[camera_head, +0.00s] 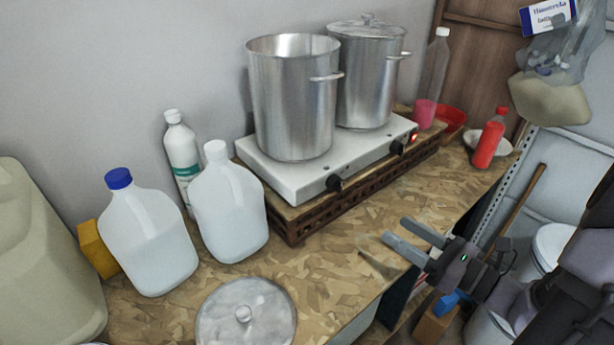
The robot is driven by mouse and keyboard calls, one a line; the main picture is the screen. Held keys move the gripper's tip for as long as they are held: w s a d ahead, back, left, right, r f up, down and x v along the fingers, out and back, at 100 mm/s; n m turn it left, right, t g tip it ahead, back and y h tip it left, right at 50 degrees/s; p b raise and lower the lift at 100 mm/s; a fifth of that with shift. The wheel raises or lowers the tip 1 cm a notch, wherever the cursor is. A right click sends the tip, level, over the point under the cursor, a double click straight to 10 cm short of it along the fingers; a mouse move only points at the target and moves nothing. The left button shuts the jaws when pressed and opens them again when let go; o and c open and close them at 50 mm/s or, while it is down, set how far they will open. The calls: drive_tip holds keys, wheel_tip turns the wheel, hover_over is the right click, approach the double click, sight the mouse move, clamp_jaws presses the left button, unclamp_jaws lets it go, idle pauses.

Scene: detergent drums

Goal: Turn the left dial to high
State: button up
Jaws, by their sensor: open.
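The left dial (334,183) is a black knob on the front face of a white two-burner hot plate (290,185). Its pointer setting is too small to read. The right dial (397,147) is a similar black knob, with a small red light beside it. My gripper (394,236) is open and empty, in front of the hot plate near the counter's front edge. It is to the lower right of the left dial and apart from it, with its two fingers pointing left.
Two metal pots (294,100) stand on the hot plate, which rests on a brown slatted base (300,224). White jugs (228,205) and a metal lid (245,318) are at the left. A red bottle (488,145) stands at the right. The counter before the dials is clear.

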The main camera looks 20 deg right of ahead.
sight(341, 188)
drive_tip(key=shift+m+t, duration=0.3)
drive_tip(key=x, duration=0.5)
drive_tip(key=b+x, duration=0.1)
drive_tip(key=x, duration=0.5)
drive_tip(key=d+b+x, duration=0.1)
drive_tip(key=x, duration=0.5)
drive_tip(key=shift+w+d+f, duration=0.1)
drive_tip(key=shift+w+f, duration=0.2)
drive_tip(key=shift+f, duration=0.05)
drive_tip(key=shift+c, duration=0.4)
clamp_jaws()
